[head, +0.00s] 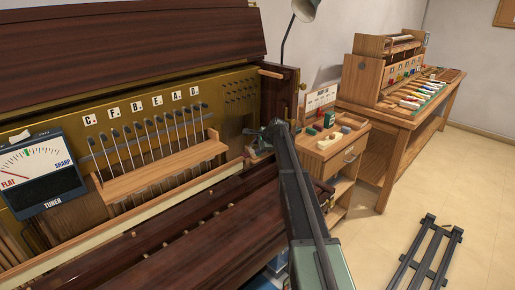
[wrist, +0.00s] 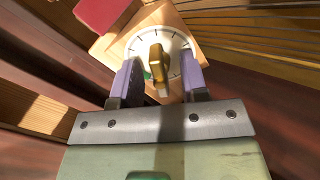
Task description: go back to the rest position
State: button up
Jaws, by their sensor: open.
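My gripper (wrist: 159,62) is open in the wrist view, with its two purple fingers apart. A gold knob (wrist: 155,62) on a white round dial (wrist: 138,42) shows between the fingers, with a visible gap on each side. I cannot tell how deep the fingers reach around it. The dial sits on a light wooden block (wrist: 182,15). In the head view my arm reaches to the right end of the piano (head: 90,35), and the gripper there is small and mostly hidden behind the arm.
A tuner (head: 42,172) with a needle dial stands at the piano's left. A row of levers (head: 150,128) lines its front panel. A small cabinet (head: 345,160) and a long workbench (head: 400,118) stand right. Rails (head: 428,255) lie on the open floor.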

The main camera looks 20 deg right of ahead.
jog(key=shift+s+d+r, duration=0.1)
jog(key=shift+s+r, duration=0.1)
jog(key=c, duration=0.7)
jog(key=m, duration=0.6)
jog(key=shift+m, duration=0.3)
jog(key=m, duration=0.5)
jog(key=o, duration=0.9)
jog(key=shift+m, duration=0.4)
jog(key=shift+c, duration=0.2)
